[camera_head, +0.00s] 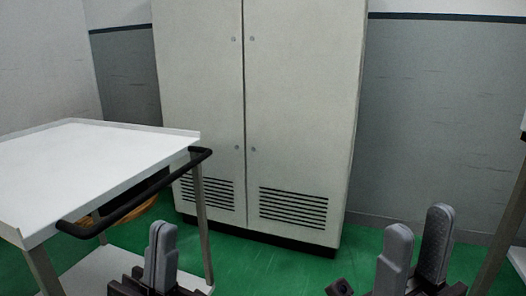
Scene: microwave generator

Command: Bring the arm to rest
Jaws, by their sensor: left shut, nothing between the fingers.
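My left gripper (161,240) is at the bottom left of the head view, beside the white cart. Its two grey fingers point up and lie together, shut with nothing between them. My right gripper (417,235) is at the bottom right. Its two grey fingers point up and stand apart with a gap between them, and nothing shows in the gap. Most of both arms is below the picture.
A white cart (85,160) with a black handle (130,205) stands at the left, close to my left gripper. A tall grey cabinet (300,110) stands shut against the back wall. Part of a metal frame (505,225) shows at the right edge. Green floor (290,270) is clear between the grippers.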

